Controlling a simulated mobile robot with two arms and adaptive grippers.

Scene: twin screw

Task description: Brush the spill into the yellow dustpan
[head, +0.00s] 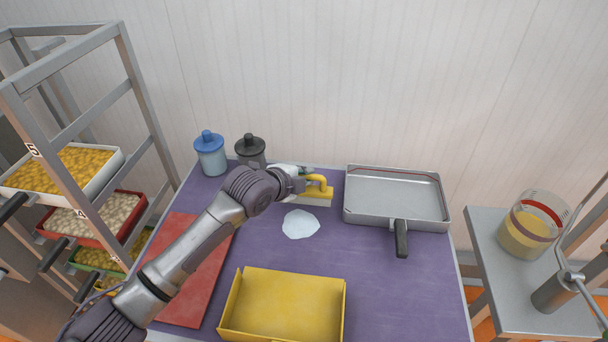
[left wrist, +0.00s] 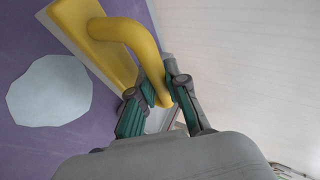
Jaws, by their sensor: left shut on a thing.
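The spill (head: 300,224) is a pale bluish-white patch on the purple table top; it also shows in the left wrist view (left wrist: 48,90). The brush (head: 317,196) has a yellow body and handle with pale bristles, and lies just behind the spill in the head view. My left gripper (head: 302,183) is shut on the brush's yellow handle, and the left wrist view shows its fingers (left wrist: 158,92) around the handle's end. The yellow dustpan (head: 284,305) lies at the table's front edge, in front of the spill and apart from it. My right gripper is not in view.
A grey metal tray (head: 395,199) with a black handle sits at the back right. A red board (head: 188,270) lies at left, under my arm. A blue-lidded jar (head: 210,154) and a black-lidded jar (head: 250,151) stand at the back. Bare purple table (head: 390,290) is at front right.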

